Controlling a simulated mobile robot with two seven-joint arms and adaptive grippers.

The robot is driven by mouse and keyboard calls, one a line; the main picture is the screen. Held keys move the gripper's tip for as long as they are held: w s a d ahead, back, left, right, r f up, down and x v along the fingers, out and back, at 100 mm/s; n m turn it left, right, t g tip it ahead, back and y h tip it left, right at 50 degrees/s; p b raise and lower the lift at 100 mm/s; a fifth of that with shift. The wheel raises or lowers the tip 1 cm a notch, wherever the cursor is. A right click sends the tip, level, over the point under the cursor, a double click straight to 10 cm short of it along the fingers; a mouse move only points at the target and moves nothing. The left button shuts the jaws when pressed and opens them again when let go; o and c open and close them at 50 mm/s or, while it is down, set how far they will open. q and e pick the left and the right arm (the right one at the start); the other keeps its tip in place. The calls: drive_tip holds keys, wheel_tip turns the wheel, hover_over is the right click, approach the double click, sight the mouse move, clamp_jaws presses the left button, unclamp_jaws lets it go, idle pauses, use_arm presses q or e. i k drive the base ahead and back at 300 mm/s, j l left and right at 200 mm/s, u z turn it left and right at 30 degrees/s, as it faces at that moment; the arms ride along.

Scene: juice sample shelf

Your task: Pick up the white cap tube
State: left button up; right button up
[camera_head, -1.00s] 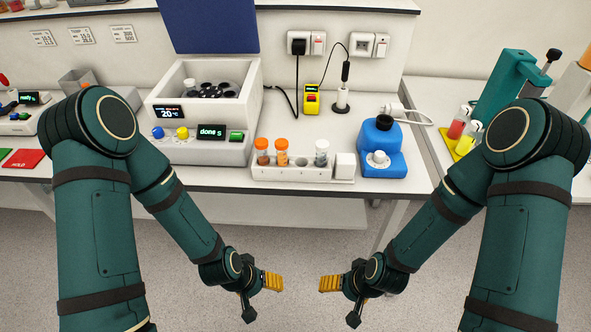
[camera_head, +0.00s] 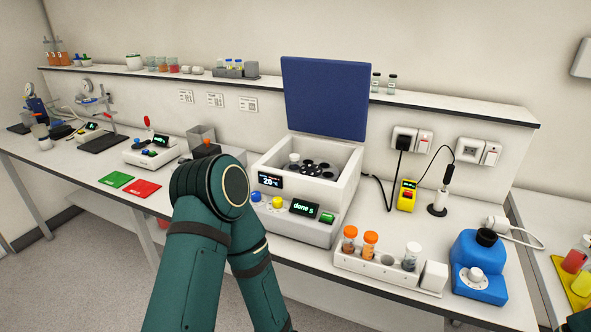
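A clear tube with a white cap (camera_head: 411,255) stands upright in the white rack (camera_head: 375,269) on the bench, with dark contents low in it. Two orange cap tubes, one (camera_head: 349,238) at the rack's left end and one (camera_head: 370,243) beside it, stand in the same rack. Another white cap (camera_head: 294,158) shows inside the open white centrifuge (camera_head: 345,190), at the left of its dark rotor; its tube is hidden. My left arm reaches down out of the picture, and neither of my grippers is in view.
The centrifuge's blue lid (camera_head: 325,97) stands raised, and its display reads "done". A blue device (camera_head: 479,267) stands right of the rack. A green mat (camera_head: 115,179) and a red mat (camera_head: 142,189) lie on the bench at left. A long shelf (camera_head: 440,97) runs behind.

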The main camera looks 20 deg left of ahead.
sight(294, 158)
drive_tip(key=j+z, duration=0.2)
drive_tip(key=z, duration=0.25)
drive_tip(key=j+z, duration=0.2)
drive_tip(key=z, duration=0.25)
drive_tip(key=j+z, duration=0.2)
drive_tip(key=k+j+z, duration=0.15)
drive_tip(key=j, duration=0.3)
drive_tip(key=k+j+z, duration=0.2)
drive_tip(key=k+j, duration=0.1)
drive_tip(key=j, duration=0.25)
drive_tip(key=k+j+z, duration=0.1)
drive_tip(key=j, duration=0.25)
drive_tip(key=k+j+z, duration=0.1)
drive_tip(key=j, duration=0.2)
